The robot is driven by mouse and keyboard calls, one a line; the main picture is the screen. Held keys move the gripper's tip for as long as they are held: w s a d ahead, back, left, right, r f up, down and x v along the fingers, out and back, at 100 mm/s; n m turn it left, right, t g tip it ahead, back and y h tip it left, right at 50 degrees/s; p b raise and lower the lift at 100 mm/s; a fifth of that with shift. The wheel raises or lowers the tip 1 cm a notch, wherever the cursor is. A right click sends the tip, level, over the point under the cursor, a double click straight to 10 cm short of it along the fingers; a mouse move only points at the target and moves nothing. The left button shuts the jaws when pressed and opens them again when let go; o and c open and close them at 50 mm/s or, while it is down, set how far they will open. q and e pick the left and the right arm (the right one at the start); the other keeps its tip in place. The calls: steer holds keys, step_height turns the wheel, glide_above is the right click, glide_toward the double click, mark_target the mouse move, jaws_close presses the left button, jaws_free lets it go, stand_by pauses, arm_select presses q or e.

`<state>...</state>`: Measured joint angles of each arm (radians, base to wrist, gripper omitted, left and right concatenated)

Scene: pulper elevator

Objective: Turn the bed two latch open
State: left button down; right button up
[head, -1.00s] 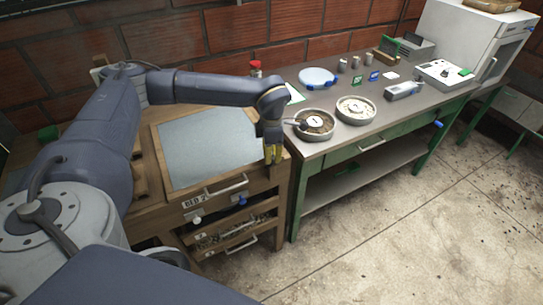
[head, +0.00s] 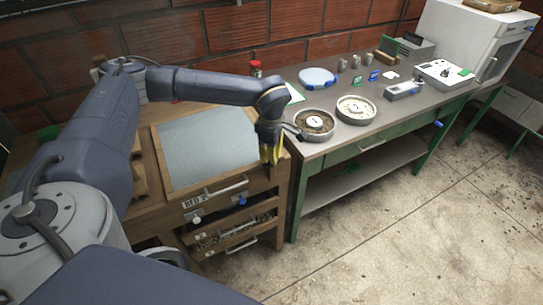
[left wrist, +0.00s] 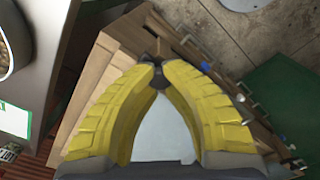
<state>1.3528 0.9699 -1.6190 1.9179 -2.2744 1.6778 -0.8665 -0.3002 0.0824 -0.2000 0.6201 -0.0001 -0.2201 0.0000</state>
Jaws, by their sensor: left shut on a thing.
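The wooden bed cabinet (head: 160,214) stands at the left with a "BED 2" label (head: 194,201) on its upper front. My left gripper (head: 271,160) has its yellow fingers at the cabinet's right front corner. In the left wrist view the fingertips (left wrist: 160,72) meet around a small dark piece (left wrist: 159,79) at the wooden edge. It appears to be the bed two latch, but the fingers hide most of it, and its angle cannot be told. My right gripper is not in view.
A pale grey panel (head: 205,147) covers the cabinet top. A blue knob (head: 241,201), a white knob (head: 196,219) and a bar handle (head: 227,187) stick out from the front. Two round pans (head: 315,138) (head: 356,123) stand on the metal bench to the right.

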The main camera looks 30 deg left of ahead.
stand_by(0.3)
arm_select(q)
steer(key=c, duration=1.2)
jaws_free()
steer(key=shift+r, duration=6)
